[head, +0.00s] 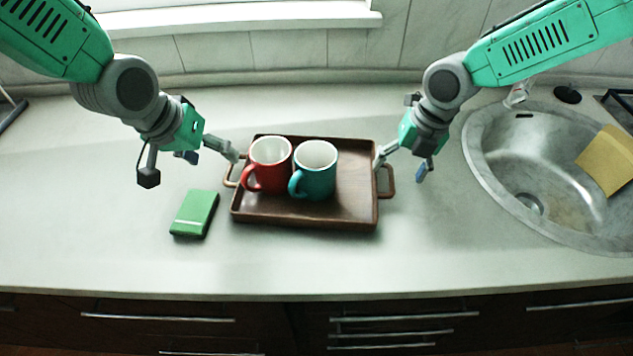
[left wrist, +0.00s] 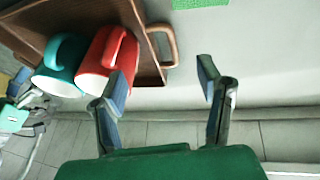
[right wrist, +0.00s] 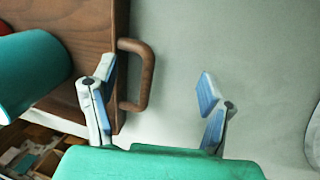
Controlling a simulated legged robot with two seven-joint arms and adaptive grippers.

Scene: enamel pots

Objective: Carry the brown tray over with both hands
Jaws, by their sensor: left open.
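The brown tray (head: 352,205) lies on the counter with a loop handle at each short side. A red mug (head: 268,168) and a teal mug (head: 316,172) stand upright on its left half. My left gripper (head: 212,157) is open and empty by the left handle (head: 229,178); in the left wrist view that handle (left wrist: 172,50) shows beyond the gap between the fingers. My right gripper (head: 401,166) is open by the right handle (head: 391,180). In the right wrist view the right handle (right wrist: 148,75) shows between the spread fingers, nearer the left one. Contact cannot be told.
A green box (head: 195,213) lies on the counter left of the tray. A round sink (head: 490,150) with a yellow cloth (head: 608,160) is at the right. The counter in front of the tray is clear. A tiled wall and window sill stand behind.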

